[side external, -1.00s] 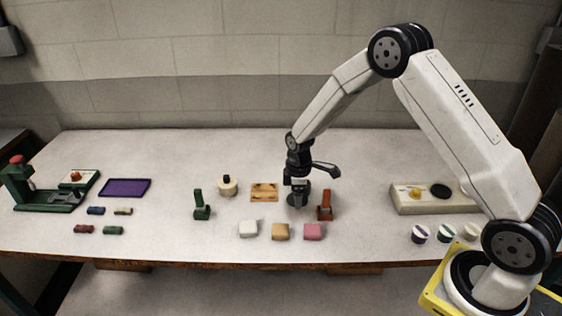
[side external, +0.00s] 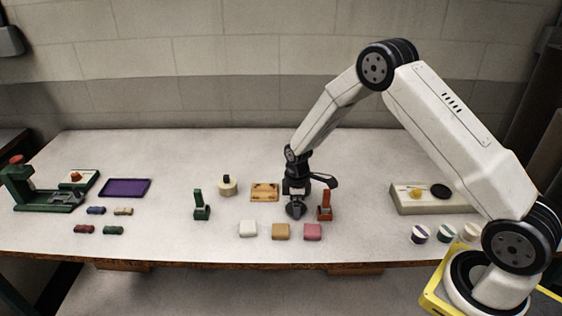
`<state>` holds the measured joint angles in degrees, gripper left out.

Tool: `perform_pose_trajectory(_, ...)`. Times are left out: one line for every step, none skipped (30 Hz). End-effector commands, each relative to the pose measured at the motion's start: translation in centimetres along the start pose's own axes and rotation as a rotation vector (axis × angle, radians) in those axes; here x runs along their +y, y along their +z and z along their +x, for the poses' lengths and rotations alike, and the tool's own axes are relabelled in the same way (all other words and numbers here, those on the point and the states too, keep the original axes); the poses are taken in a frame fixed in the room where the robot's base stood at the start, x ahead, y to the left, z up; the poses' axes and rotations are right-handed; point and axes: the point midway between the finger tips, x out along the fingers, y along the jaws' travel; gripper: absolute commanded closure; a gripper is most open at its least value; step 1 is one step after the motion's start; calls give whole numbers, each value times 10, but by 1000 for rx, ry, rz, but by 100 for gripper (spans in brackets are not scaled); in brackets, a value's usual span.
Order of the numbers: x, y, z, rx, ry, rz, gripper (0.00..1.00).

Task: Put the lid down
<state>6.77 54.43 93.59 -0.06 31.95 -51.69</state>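My gripper (side external: 297,204) points down at the middle of the table, just left of the red-brown upright stand (side external: 325,204). A dark grey rounded piece (side external: 296,211) shows at its fingertips, low over or on the table. I cannot tell whether this is the lid, or whether the fingers are closed on it. The fingers are small and dark, so their opening is unclear. A cream round pot with a dark knob (side external: 227,187) stands further left. A black disc (side external: 440,191) lies on the pale box at the right.
White, tan and pink blocks (side external: 281,231) lie in front of my gripper. A wooden plate (side external: 264,192) is left behind it, a green stand (side external: 201,205) further left. A green press (side external: 38,190) and purple tray (side external: 125,187) are far left. Small jars (side external: 445,233) stand front right.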

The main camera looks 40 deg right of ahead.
Motion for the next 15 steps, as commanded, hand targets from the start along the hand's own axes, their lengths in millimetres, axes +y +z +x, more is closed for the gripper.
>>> perform_pose_trajectory(0, 0, 0, 0, 0, 0, 0)
perform_pose_trajectory(0, 0, 1, 0, -1, 0, 0)
perform_pose_trajectory(0, 0, 1, 0, -1, 0, 0)
perform_pose_trajectory(0, 0, 1, 0, -1, 0, 0)
perform_pose_trajectory(0, 0, 1, 0, -1, 0, 0)
perform_pose_trajectory(0, 0, 0, 0, -1, 0, 0)
perform_pose_trajectory(0, 0, 0, 0, -1, 0, 0)
perform_pose_trajectory(0, 0, 0, 0, -1, 0, 0)
perform_pose_trajectory(0, 0, -1, 0, 0, 0, 0)
perform_pose_trajectory(0, 0, -2, 0, 0, 0, 0)
perform_pose_trajectory(0, 0, -4, 0, 0, 0, 0)
perform_pose_trajectory(0, 0, -6, 0, 0, 0, 0)
perform_pose_trajectory(0, 0, -8, 0, 0, 0, 0)
perform_pose_trajectory(0, 0, -10, 0, 0, 0, 0)
perform_pose_trajectory(0, 0, -13, 0, 0, 0, 0)
